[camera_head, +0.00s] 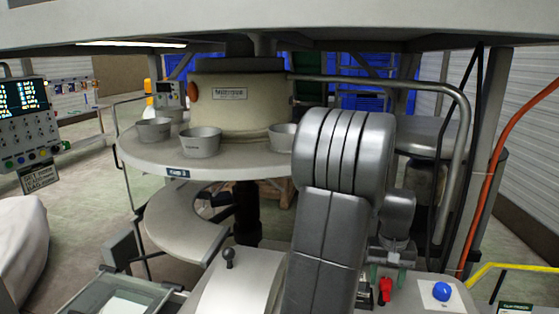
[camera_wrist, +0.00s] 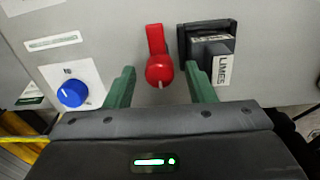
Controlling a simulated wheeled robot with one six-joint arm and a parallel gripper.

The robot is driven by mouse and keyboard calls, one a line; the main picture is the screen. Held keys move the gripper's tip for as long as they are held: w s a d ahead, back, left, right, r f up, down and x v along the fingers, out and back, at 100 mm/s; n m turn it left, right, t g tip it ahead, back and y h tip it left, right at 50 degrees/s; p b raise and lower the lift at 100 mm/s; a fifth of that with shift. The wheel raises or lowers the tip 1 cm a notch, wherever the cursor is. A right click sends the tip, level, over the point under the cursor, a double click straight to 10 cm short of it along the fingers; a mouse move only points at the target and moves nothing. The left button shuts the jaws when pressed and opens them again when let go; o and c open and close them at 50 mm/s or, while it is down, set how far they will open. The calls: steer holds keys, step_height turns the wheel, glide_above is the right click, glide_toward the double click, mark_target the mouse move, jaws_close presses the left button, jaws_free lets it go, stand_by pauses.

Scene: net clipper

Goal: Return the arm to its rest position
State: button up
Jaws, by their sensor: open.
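My gripper (camera_wrist: 160,70) shows in the wrist view as two green fingers held apart, with nothing gripped. A red lever (camera_wrist: 158,55) with a rounded knob appears between the fingertips, on a light grey panel (camera_wrist: 110,30). I cannot tell whether the fingers touch it. In the head view my grey arm (camera_head: 340,155) reaches forward and down at centre right, bent at a large rounded joint. My gripper (camera_head: 388,273) is partly hidden there, just behind the red lever (camera_head: 385,291).
A blue knob (camera_head: 441,291) sits right of the red lever. In the wrist view, a black slot holding a cartridge labelled LIMES (camera_wrist: 212,48) is close by. A round machine table (camera_head: 140,160) with metal cups (camera_head: 200,142) stands behind.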

steer(key=m, duration=0.4)
steer(key=shift+m, duration=0.4)
steer(key=m+b, duration=0.1)
steer(key=m, duration=0.3)
steer(key=shift+m, duration=0.3)
